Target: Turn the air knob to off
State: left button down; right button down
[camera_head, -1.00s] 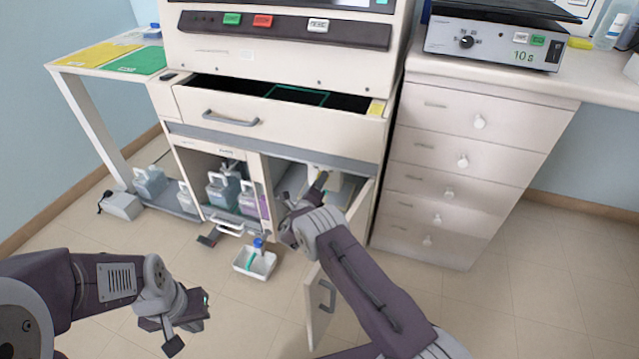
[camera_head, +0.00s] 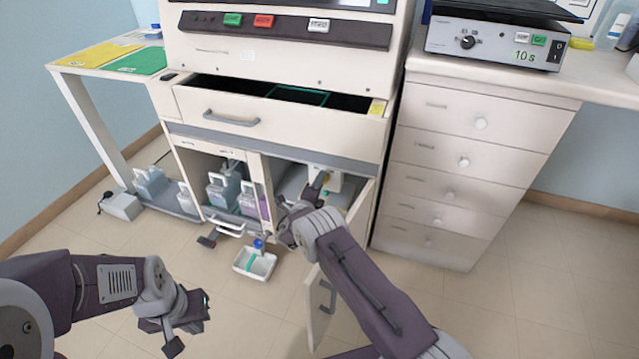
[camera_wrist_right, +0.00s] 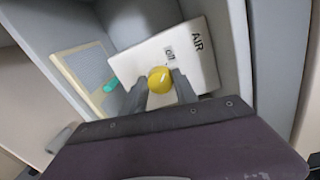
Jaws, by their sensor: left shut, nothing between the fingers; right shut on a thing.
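The yellow air knob (camera_wrist_right: 160,79) shows in the right wrist view on a white box (camera_wrist_right: 203,66) marked "AIR", with an "Off" label beside the knob. My right gripper (camera_wrist_right: 161,88) is shut on the knob, one finger on each side. In the head view my right gripper (camera_head: 318,182) reaches into the open right-hand cabinet compartment, and the knob is hidden there. My left gripper (camera_head: 190,326) is shut and empty, low over the floor at the left.
The open cabinet door (camera_head: 322,305) stands beside my right arm. Bottles (camera_head: 223,187) fill the left compartment, and a white tray (camera_head: 254,264) sits in front. An open drawer (camera_head: 270,125) juts out above. Floor at the right is clear.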

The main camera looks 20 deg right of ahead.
jog(key=shift+f, duration=0.15)
jog(key=c, duration=0.9)
grip_release()
jog(key=shift+c, duration=0.2)
jog(key=p+v, duration=0.4)
jog(key=v, duration=0.5)
